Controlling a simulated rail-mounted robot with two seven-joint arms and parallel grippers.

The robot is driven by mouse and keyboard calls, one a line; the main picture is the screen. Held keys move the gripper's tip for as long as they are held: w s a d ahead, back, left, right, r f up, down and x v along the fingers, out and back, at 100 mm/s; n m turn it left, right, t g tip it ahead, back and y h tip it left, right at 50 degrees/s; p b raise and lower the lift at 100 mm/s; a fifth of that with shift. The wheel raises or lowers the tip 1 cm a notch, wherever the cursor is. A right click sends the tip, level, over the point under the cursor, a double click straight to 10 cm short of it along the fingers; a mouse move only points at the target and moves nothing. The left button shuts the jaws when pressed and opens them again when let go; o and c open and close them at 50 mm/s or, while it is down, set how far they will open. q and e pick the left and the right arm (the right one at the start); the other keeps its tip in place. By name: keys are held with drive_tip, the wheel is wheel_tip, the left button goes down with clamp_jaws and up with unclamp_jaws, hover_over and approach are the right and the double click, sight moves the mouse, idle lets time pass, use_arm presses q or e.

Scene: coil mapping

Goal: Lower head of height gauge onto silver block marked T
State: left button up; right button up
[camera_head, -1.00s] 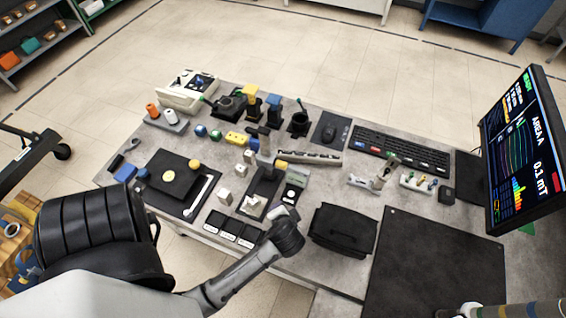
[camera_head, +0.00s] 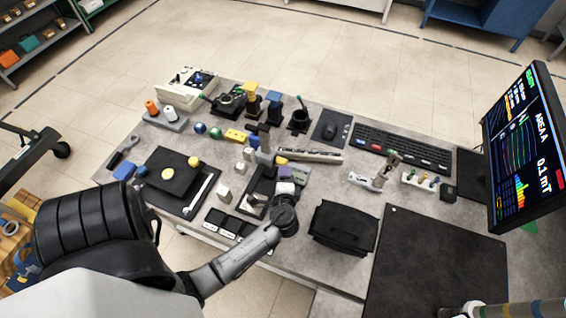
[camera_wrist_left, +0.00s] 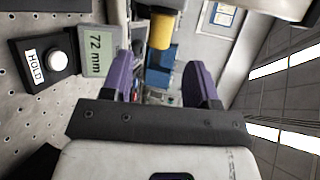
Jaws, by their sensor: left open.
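The height gauge has a dark base (camera_head: 262,186) near the table's front edge, a yellow knob (camera_head: 281,161) and a grey readout (camera_head: 298,173). In the left wrist view the readout (camera_wrist_left: 95,52) shows 72 mm. My left gripper (camera_head: 287,187) is beside the gauge. Its purple fingers (camera_wrist_left: 161,82) are open and empty, and the yellow knob (camera_wrist_left: 161,31) shows ahead of them, between their lines. I cannot read a T on any. My right gripper is not seen.
Black labelled trays (camera_head: 231,225) lie in front of the blocks. A HOLD button (camera_wrist_left: 57,64) sits beside the readout.

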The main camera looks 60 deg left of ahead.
sight(283, 162)
use_arm(q)
drive_tip(key=b+x, duration=0.1)
drive_tip(key=x, duration=0.6)
drive_tip(key=shift+w+a+f+b, duration=0.1)
drive_tip(key=shift+a+b, duration=0.1)
drive_tip(key=shift+b, duration=0.15)
drive_tip(key=shift+c, duration=0.5)
clamp_jaws()
